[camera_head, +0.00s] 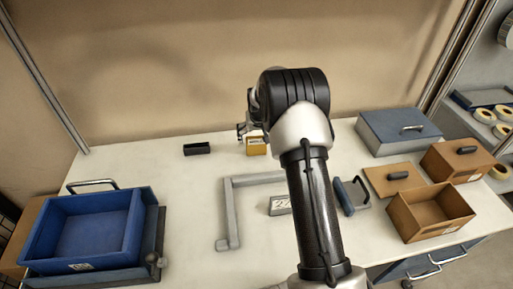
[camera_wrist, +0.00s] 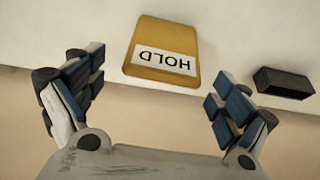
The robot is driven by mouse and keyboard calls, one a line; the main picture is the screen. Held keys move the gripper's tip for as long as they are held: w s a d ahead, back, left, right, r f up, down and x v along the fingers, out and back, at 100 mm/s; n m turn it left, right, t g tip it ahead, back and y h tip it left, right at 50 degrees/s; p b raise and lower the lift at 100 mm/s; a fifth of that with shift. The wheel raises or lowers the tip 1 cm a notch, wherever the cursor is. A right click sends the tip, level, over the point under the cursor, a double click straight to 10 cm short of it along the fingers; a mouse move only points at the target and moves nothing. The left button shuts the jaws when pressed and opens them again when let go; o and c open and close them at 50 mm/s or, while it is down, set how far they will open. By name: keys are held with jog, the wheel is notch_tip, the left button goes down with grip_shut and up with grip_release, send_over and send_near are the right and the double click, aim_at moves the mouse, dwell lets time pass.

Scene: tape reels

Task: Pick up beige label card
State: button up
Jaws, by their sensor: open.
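A tan-yellow block-like card (camera_head: 256,150) with a white label stands near the back of the white table. In the wrist view the card (camera_wrist: 165,38) is upside down, its label reads HOLD, and it lies beyond and between the fingertips. It is the closest match to the beige label card. My gripper (camera_wrist: 158,95) is open and empty, with one blue-padded finger at each side of the picture. In the head view my gripper (camera_head: 245,130) is partly hidden by my arm, close to the card. I cannot tell if it touches the card.
A small black tray (camera_head: 197,149) lies left of the card. A grey L-shaped bracket (camera_head: 230,215) and a white card marked 27 (camera_head: 279,208) are nearer. A blue bin (camera_head: 130,235) stands left; a brown box (camera_head: 400,218) and blue-grey case (camera_head: 375,138) stand right.

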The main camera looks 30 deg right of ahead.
aim_at(256, 141)
jog(key=b+x, duration=0.1)
jog(key=x, duration=0.4)
jog(key=shift+a+f, duration=0.1)
jog(key=c, duration=1.1)
jog(key=shift+c, duration=0.2)
